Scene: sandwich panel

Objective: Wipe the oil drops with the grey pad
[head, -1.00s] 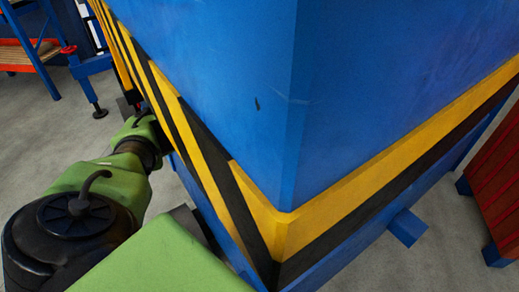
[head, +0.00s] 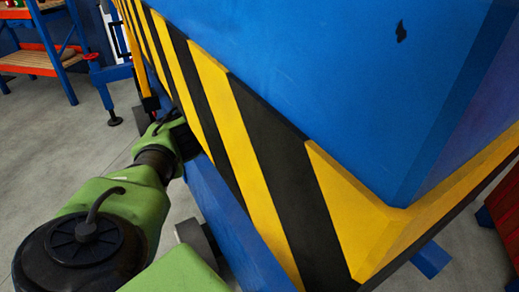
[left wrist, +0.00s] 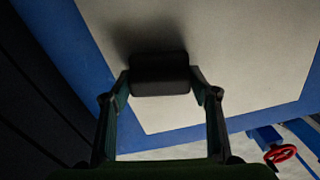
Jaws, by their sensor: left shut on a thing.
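My left gripper (left wrist: 160,84) is shut on a dark grey pad (left wrist: 160,66), held between its two fingertips in the left wrist view. Behind the pad is a pale panel (left wrist: 245,60) with a blue border; a dark shadow lies on it beside the pad. I cannot tell whether the pad touches the panel. No oil drops can be made out on the panel. In the head view my left arm reaches along the striped side of the blue machine (head: 320,75), and the fingers and pad are hidden there. My right gripper is not in view.
A small dark mark (head: 401,31) is on the machine's blue face. A yellow and black striped band (head: 230,125) runs round the machine close to my left arm. A blue and orange shelf (head: 45,55) stands at the far left. A red wheel (left wrist: 280,154) shows at lower right.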

